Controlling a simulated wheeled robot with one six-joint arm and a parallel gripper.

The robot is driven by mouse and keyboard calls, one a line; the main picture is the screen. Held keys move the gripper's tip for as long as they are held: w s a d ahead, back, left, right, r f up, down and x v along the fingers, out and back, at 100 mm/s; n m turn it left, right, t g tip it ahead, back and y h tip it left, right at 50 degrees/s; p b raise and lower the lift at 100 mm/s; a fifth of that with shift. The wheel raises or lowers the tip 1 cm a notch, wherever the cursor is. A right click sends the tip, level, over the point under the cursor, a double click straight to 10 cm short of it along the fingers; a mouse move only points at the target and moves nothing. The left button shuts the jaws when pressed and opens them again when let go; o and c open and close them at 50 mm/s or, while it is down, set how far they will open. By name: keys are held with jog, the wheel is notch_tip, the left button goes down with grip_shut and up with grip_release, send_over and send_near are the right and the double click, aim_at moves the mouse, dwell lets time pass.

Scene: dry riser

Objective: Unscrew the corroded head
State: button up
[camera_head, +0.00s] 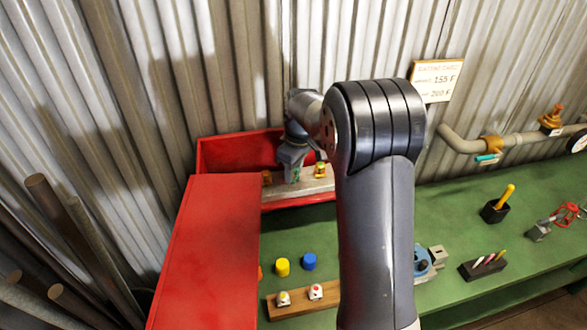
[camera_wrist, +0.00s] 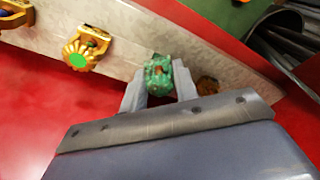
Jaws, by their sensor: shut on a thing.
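The corroded head (camera_wrist: 158,75) is green and crusted, and it shows between my fingers in the wrist view. My gripper (camera_wrist: 158,88) is shut on it, with a grey finger on each side. In the head view my gripper (camera_head: 293,172) points down at the grey metal bar (camera_head: 315,187) in the red box. A brass head with a green centre (camera_wrist: 80,55) stands on the same bar, to the left in the wrist view; a brass head also shows in the head view (camera_head: 320,169). A brown round fitting (camera_wrist: 207,85) is just right of my fingers. The corroded head's lower end is hidden.
The red box (camera_head: 235,150) has an open red door (camera_head: 208,255) at its left. A wooden rack (camera_head: 290,307) with two white heads, a yellow cap (camera_head: 282,267) and a blue cap (camera_head: 309,261) are on the green bench (camera_head: 455,220). Pipes (camera_head: 75,245) lean at far left.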

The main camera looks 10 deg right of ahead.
jog(key=shift+n, duration=1.4)
jog(key=shift+r+n+p, duration=0.1)
jog(key=shift+n+p, duration=0.25)
jog(key=shift+n, duration=0.75)
jog(key=n+g, duration=0.1)
jog(key=n, duration=0.2)
jog(key=shift+n, duration=0.3)
jog(key=o, duration=1.1)
jog(key=shift+c, duration=0.2)
